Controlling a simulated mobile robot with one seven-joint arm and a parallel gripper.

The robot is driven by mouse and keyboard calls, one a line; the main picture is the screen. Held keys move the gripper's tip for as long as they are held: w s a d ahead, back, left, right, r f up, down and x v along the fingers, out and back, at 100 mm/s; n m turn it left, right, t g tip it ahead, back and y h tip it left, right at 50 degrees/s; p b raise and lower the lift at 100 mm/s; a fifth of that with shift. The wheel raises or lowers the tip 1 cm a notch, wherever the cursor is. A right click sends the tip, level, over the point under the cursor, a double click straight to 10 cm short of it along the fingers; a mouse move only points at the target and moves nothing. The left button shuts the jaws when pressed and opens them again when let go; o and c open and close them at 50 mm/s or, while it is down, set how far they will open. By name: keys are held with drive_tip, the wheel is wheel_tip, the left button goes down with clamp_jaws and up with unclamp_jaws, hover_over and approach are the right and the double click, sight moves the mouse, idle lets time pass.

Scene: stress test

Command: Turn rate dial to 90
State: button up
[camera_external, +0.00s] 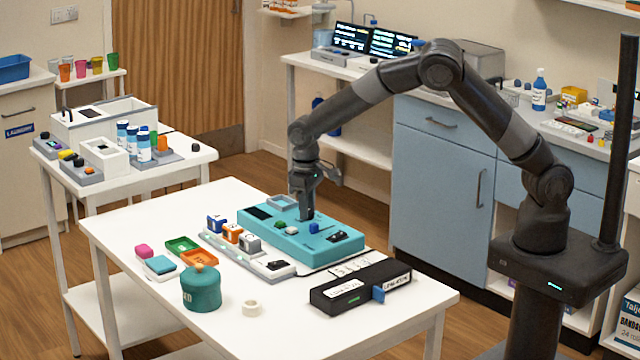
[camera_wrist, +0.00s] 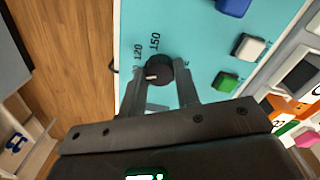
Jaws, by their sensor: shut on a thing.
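The teal panel (camera_external: 278,240) lies on the white table, with a dark screen at its far left end. The rate dial is a round black knob (camera_wrist: 159,67) with a short pale mark, on the panel's teal face (camera_wrist: 190,35) in the wrist view. The printed numbers 120 and 150 show beside it; other scale marks are hidden by my fingers. My gripper (camera_external: 306,213) points down onto the panel. In the wrist view my gripper (camera_wrist: 160,82) has one finger on each side of the dial, shut on it.
Green, white and blue buttons (camera_external: 314,228) stand on the panel near my gripper. A white strip device (camera_external: 245,257) lies along its left, a black box (camera_external: 360,289) in front.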

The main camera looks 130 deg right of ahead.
drive_tip(key=o, duration=1)
drive_tip(key=shift+r, duration=0.1)
drive_tip(key=r, duration=1)
drive_tip(key=shift+w+a+r, duration=0.15)
drive_tip(key=shift+w+r, duration=0.1)
drive_tip(key=shift+r, duration=0.05)
